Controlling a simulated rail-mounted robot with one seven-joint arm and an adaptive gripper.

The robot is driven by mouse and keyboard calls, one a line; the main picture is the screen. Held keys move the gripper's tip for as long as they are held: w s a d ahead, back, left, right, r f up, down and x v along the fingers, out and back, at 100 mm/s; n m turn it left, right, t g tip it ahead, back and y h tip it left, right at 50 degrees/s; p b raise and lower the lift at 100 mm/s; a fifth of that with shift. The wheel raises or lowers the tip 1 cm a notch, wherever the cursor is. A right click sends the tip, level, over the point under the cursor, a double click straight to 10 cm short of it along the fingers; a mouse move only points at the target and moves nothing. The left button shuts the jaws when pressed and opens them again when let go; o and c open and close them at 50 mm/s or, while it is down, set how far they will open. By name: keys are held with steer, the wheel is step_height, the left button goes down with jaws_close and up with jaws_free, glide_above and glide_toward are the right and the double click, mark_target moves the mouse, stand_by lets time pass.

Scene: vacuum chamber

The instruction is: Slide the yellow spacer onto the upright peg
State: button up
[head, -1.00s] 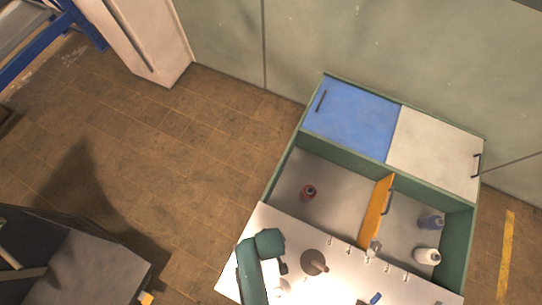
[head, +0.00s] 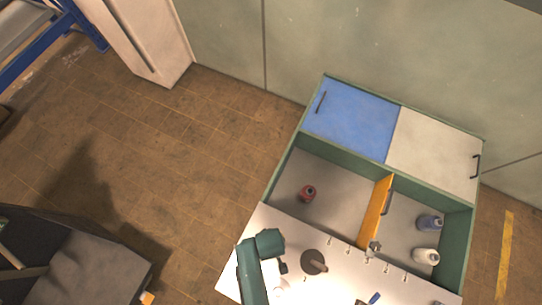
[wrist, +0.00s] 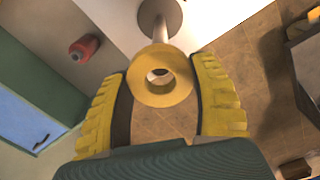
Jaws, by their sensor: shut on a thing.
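The yellow spacer (wrist: 148,94) is a thick ring in the wrist view, between the two yellow ribbed fingers of my gripper (wrist: 161,76), which is shut on it. Its hole faces the camera and shows floor and a pale patch through it. The upright peg (wrist: 161,33) is a pale rod on a round grey-brown base (wrist: 173,12), just beyond the spacer's upper rim. The rim overlaps the peg's near end, so I cannot tell whether they touch. In the head view the peg's base (head: 312,262) stands on the white tabletop, right of my green arm; the gripper is hidden there.
A red bottle (head: 308,193) stands in the open cabinet compartment behind the tabletop. A small blue object (head: 374,298) lies near the tabletop's front.

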steer(key=shift+f, duration=0.1)
steer(key=shift+f+b, duration=1.75)
steer(key=shift+f, duration=0.65)
steer(key=shift+f+b, duration=1.85)
steer(key=shift+f, duration=0.65)
steer(key=shift+f, duration=0.1)
steer(key=shift+f, duration=0.15)
steer(key=o, duration=1.1)
steer(key=shift+f, duration=0.1)
